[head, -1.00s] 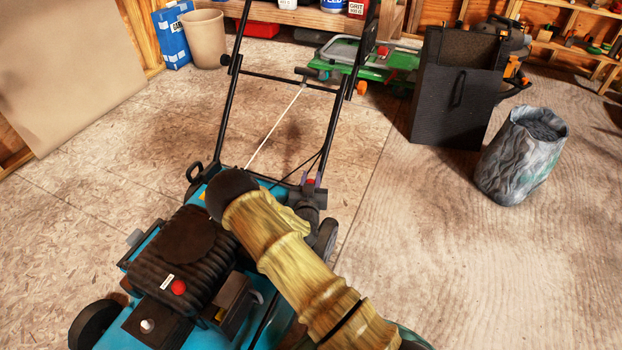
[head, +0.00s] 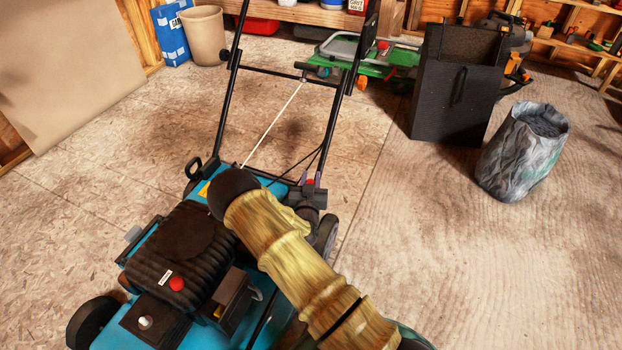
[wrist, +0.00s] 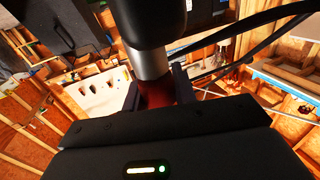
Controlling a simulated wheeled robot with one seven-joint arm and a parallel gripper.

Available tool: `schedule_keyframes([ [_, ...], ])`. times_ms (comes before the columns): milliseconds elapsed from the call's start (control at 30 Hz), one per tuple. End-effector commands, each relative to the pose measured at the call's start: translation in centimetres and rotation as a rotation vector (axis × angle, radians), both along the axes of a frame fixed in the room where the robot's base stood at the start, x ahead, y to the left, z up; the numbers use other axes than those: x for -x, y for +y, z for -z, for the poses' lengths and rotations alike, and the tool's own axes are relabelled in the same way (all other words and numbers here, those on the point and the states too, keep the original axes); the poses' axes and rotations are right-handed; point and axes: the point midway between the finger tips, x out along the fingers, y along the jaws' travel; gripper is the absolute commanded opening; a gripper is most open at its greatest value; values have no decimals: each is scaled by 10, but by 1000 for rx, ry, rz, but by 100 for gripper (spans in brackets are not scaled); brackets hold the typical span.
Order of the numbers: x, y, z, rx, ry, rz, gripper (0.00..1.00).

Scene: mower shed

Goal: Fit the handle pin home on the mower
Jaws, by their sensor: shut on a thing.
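The blue mower (head: 180,318) stands on the floor at the lower left, with its black handle (head: 336,115) rising behind it. My gripper (head: 311,179) is at the handle's right lower joint (head: 312,198). A small red piece, seemingly the handle pin (head: 310,183), shows between its fingers. In the wrist view my gripper (wrist: 157,88) is shut on this red pin (wrist: 156,96), below a grey metal cylinder (wrist: 150,64). The pin's far end is hidden, so how deep it sits cannot be told. My arm covers part of the mower's right side.
A black box (head: 455,105) and a grey sack (head: 522,155) stand at the right. A green machine (head: 375,72), a tan bin (head: 205,38) and a blue box (head: 172,38) stand at the back.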

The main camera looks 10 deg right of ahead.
Motion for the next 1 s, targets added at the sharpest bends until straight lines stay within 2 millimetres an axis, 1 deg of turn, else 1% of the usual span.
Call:
schedule_keyframes([
  [267, 0, 0, 6, 0, 0, 0, 5],
  [300, 0, 0, 5, 0, 0, 0, 35],
  [400, 0, 0, 5, 0, 0, 0, 52],
  [667, 0, 0, 5, 0, 0, 0, 52],
  [767, 0, 0, 1, 0, 0, 0, 52],
  [867, 0, 0, -8, -1, -1, 0, 52],
  [1000, 0, 0, -30, -1, -1, 1, 52],
])
